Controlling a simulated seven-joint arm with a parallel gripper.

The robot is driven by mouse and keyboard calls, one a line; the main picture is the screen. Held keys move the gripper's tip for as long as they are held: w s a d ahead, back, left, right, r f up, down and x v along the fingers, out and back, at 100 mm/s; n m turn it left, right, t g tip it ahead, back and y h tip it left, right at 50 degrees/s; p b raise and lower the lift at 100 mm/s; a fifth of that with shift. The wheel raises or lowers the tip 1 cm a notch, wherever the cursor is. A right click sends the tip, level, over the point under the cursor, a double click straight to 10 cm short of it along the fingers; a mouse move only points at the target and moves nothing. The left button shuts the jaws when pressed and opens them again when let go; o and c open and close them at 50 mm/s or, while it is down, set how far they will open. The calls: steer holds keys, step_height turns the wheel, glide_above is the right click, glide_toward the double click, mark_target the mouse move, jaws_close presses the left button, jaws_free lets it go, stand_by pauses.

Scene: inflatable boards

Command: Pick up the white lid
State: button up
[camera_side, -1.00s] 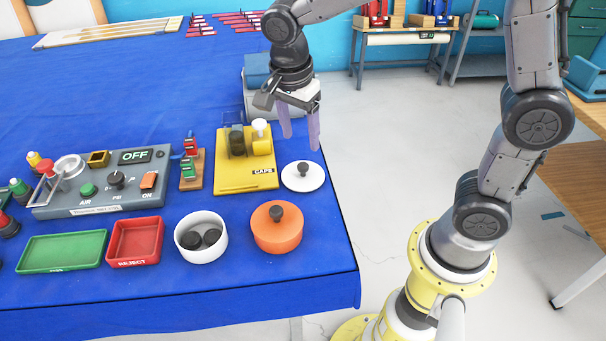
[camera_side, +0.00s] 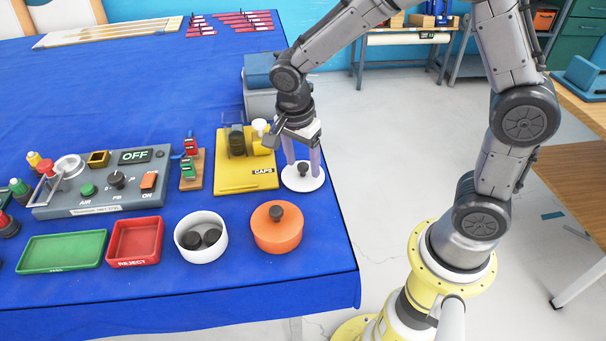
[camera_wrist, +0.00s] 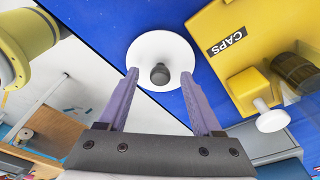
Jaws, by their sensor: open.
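The white lid (camera_side: 303,183) is a flat round disc with a dark knob (camera_side: 303,169) in its middle. It lies on the blue table near the right edge. My gripper (camera_side: 303,172) is low over the lid, pointing down, with its two purple fingers apart on either side of the knob. In the wrist view the lid (camera_wrist: 161,45) is ahead of the fingertips, and the knob (camera_wrist: 160,74) lies between the lines of the two open fingers (camera_wrist: 160,72). Nothing is held. I cannot tell whether the fingertips touch the lid.
A yellow CAPS stand (camera_side: 235,178) is close on the lid's left. An orange pot (camera_side: 276,236) with a dark knob and a white bowl (camera_side: 192,250) with black pieces stand in front. A grey box (camera_side: 258,103) is behind. The table edge is just right.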

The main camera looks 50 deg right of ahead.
jaws_close()
steer(key=shift+r, duration=0.15)
